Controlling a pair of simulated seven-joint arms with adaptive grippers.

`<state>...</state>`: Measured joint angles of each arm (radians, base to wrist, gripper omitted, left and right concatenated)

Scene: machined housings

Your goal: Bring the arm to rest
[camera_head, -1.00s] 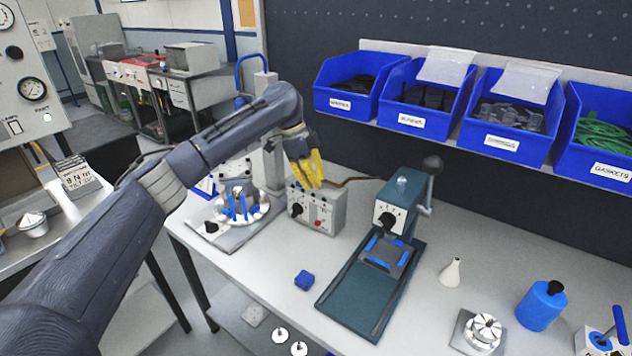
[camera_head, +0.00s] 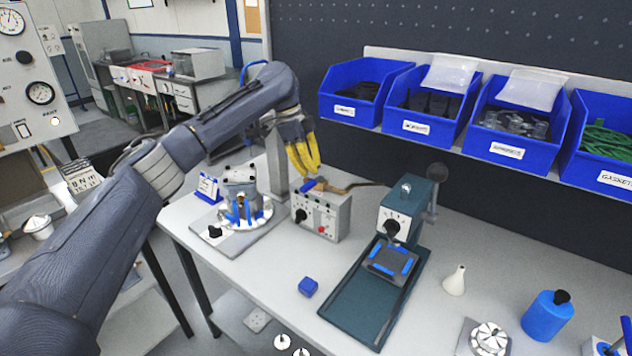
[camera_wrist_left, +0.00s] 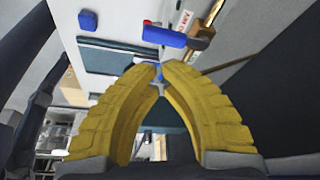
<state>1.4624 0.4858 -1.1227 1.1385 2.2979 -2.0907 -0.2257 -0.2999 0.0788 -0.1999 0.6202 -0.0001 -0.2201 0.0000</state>
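My left arm reaches in from the left in the head view. Its yellow-fingered left gripper (camera_head: 308,158) hangs above and apart from the grey control box (camera_head: 322,218). In the left wrist view the two yellow fingers (camera_wrist_left: 159,76) curve inward with their tips very close together. I see no object held between them, and I cannot tell whether the tips touch. A blue piece (camera_wrist_left: 165,37) lies beyond the fingertips in that view, and blue shows on top of the control box in the head view. My right gripper is not in view.
A round fixture with blue parts (camera_head: 243,205) stands left of the box. A green press (camera_head: 375,290), a blue block (camera_head: 308,287), a white cone (camera_head: 455,280) and a blue bottle (camera_head: 545,316) stand to the right. Blue bins (camera_head: 365,98) line the back shelf. The front bench is mostly clear.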

